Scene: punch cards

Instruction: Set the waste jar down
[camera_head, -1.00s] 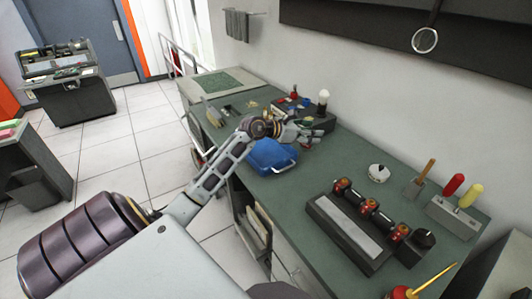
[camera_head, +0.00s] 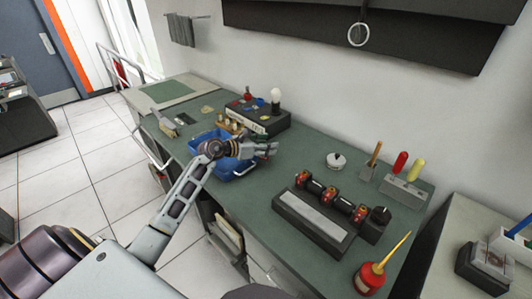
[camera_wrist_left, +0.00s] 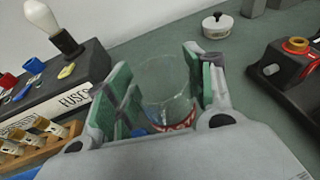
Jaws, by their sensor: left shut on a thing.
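The waste jar is a clear glass vessel (camera_wrist_left: 165,82) with a red-and-white band low down, seen in the left wrist view. My left gripper (camera_wrist_left: 165,95) is shut on it, with green-padded fingers on both sides. In the head view the left gripper (camera_head: 272,148) is over the green workbench (camera_head: 285,165), right of the blue tray (camera_head: 240,167). The jar is too faint to make out there. Whether its base touches the bench cannot be told. My right gripper is not in view.
A fuse box with a white bulb (camera_head: 262,118) stands behind the gripper. A white lidded pot (camera_head: 336,160) is to the right, and a black device with red-ringed parts (camera_head: 325,205) is nearer. Bare bench lies between them. A red oil can (camera_head: 370,277) stands near the front.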

